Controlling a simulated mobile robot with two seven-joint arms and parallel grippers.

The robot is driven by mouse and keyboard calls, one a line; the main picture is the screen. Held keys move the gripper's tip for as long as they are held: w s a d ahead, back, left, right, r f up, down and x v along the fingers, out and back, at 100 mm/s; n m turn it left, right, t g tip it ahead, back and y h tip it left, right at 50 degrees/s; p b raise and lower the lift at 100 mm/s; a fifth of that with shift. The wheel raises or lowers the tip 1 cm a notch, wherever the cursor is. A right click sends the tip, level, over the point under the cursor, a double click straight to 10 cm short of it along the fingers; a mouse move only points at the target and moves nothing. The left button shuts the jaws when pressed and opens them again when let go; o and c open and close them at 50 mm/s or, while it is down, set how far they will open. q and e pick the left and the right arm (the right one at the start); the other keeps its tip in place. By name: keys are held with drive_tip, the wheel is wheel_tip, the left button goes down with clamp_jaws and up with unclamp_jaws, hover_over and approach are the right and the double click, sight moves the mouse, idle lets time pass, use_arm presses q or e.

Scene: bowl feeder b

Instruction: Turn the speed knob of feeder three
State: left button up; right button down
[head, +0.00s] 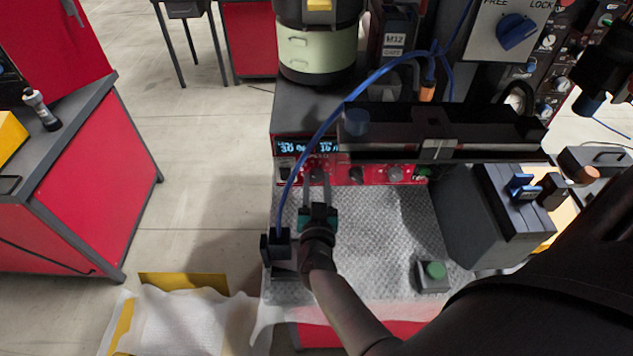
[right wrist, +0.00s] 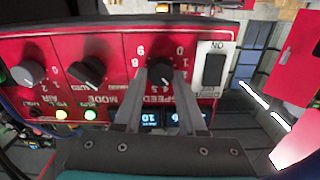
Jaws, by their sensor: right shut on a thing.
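The feeder's red front panel (head: 375,175) carries a row of dark knobs and a lit display (head: 300,148). My right gripper (head: 316,180) reaches up to the panel's left part. In the right wrist view, which is upside down, the black speed knob (right wrist: 160,72) sits between the fingertips of my right gripper (right wrist: 161,85), shut on its sides. "SPEED" and a number scale are printed around it. The display (right wrist: 160,116) is partly hidden behind the fingers. My left gripper is not in view.
The mode knob (right wrist: 88,72) and air knob (right wrist: 28,72) sit beside the speed knob, with a black power switch (right wrist: 214,69) on its other side. A blue cable (head: 325,125) loops past my right gripper. A green button (head: 436,270) stands on the textured plate (head: 375,235).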

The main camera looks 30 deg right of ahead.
drive_tip(key=shift+m, duration=2.5)
drive_tip(key=shift+c, duration=2.4)
unclamp_jaws()
